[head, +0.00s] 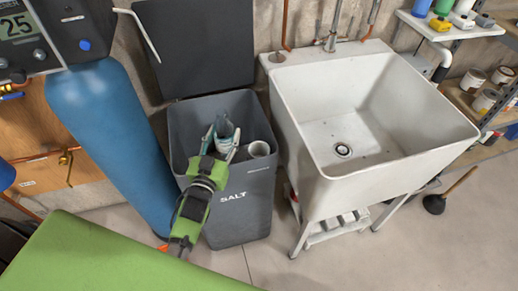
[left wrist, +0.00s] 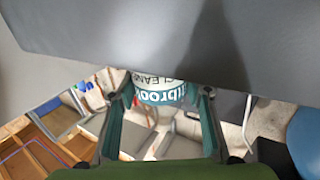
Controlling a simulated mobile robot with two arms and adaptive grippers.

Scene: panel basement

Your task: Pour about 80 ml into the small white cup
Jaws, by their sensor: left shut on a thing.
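My left gripper (head: 222,142) reaches into the open dark grey bin marked SALT (head: 240,205). It is shut on a teal and white container (head: 225,127). In the left wrist view the container (left wrist: 160,92) sits between the two fingers, its printed label reading upside down, partly "CLEAN". Its opening and contents cannot be made out. I cannot pick out the small white cup for certain. My right gripper is not in view.
A white utility sink (head: 345,130) with a drain stands right of the bin. A blue tank (head: 112,130) stands to its left, and the bin's dark lid (head: 205,45) is raised behind. Shelves (head: 490,85) with cans are at far right. A plunger (head: 436,203) stands on the floor.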

